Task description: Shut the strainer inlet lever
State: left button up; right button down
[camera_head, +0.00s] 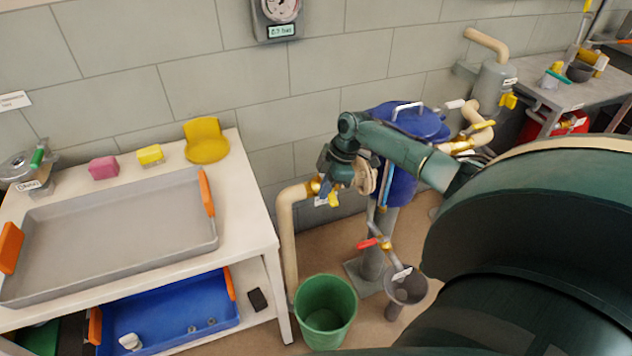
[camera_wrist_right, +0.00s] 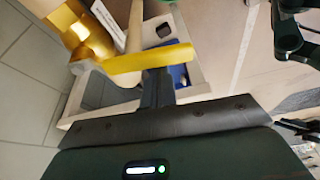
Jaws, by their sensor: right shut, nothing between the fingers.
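The blue strainer vessel (camera_head: 412,122) stands on a grey post by the wall, partly hidden by my right arm. On its left, a brass valve (camera_head: 313,187) with a yellow lever (camera_head: 333,198) sits at the top of a cream pipe. In the right wrist view, the yellow lever (camera_wrist_right: 150,58) crosses just ahead of the fingers, with the brass valve body (camera_wrist_right: 88,32) at upper left. My right gripper (camera_head: 326,184) is shut and empty beside the lever; its fingers (camera_wrist_right: 157,82) reach close to it. I cannot tell whether they touch.
A cream pipe (camera_head: 287,240) drops beside the white table (camera_head: 262,225) on the left. A green bucket (camera_head: 325,310) stands on the floor. A red lever (camera_head: 367,244) is below the strainer. Another yellow lever (camera_head: 484,125) is right of it.

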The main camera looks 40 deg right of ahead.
jog(key=shift+s+d+n, duration=0.15)
jog(key=shift+d+n, duration=0.15)
pick_arm(q)
jog(key=shift+d, duration=0.1)
pick_arm(e)
jog(key=shift+s+d, duration=0.25)
jog(key=shift+d, duration=0.2)
pick_arm(q)
jog(key=shift+f, duration=0.15)
pick_arm(e)
jog(key=shift+d, duration=0.15)
jog(key=w+a+p, duration=0.1)
jog(key=a+p, duration=0.1)
jog(key=a, duration=0.2)
pick_arm(q)
jog(key=shift+a+r+b, duration=0.25)
jog(key=shift+r+b, duration=0.05)
jog(key=shift+r, duration=0.05)
pick_arm(e)
jog(key=w+v, duration=0.1)
jog(key=v, duration=0.9)
jog(key=shift+s, duration=0.2)
